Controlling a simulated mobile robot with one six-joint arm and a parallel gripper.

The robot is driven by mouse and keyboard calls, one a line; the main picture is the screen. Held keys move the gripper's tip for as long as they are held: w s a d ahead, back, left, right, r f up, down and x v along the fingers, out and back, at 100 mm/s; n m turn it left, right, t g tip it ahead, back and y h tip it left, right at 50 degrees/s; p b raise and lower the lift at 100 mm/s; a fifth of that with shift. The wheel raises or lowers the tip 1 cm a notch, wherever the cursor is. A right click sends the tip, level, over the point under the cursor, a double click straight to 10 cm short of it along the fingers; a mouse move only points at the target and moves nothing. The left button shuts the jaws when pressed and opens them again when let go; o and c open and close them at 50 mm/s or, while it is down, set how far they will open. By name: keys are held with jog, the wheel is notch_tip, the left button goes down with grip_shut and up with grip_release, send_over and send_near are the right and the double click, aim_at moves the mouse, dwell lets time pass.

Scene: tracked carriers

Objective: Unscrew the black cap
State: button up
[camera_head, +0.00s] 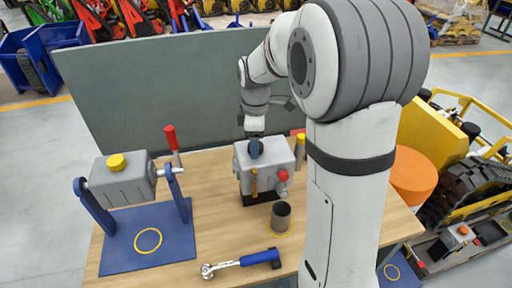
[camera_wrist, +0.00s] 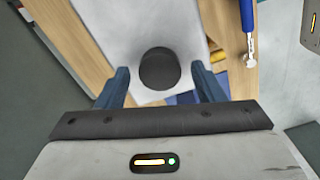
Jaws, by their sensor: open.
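The black cap (camera_wrist: 160,70) is a short dark cylinder on the pale top face of a grey box (camera_wrist: 115,35). In the head view the same grey box (camera_head: 262,180) stands on the wooden table, and my arm's end hides its black cap. My gripper (camera_wrist: 163,80) is open, with one blue finger on each side of the cap. A gap shows between each finger and the cap in the wrist view. In the head view my gripper (camera_head: 256,150) points down at the top of the box.
The box also bears a red knob (camera_head: 283,176) and yellow parts. A dark cup (camera_head: 281,217) stands in front. A blue-handled ratchet (camera_head: 242,262) lies near the table's front. At left, a grey tank with a yellow cap (camera_head: 117,162) hangs in a blue stand (camera_head: 150,262).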

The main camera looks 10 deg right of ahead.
jog(key=m, duration=0.6)
jog(key=shift+m, duration=0.3)
jog(key=m, duration=0.3)
jog(key=shift+m, duration=0.4)
jog(key=m, duration=0.3)
jog(key=c, duration=0.8)
jog(key=shift+o, duration=0.2)
jog(key=n, duration=0.7)
jog(key=shift+n, duration=1.2)
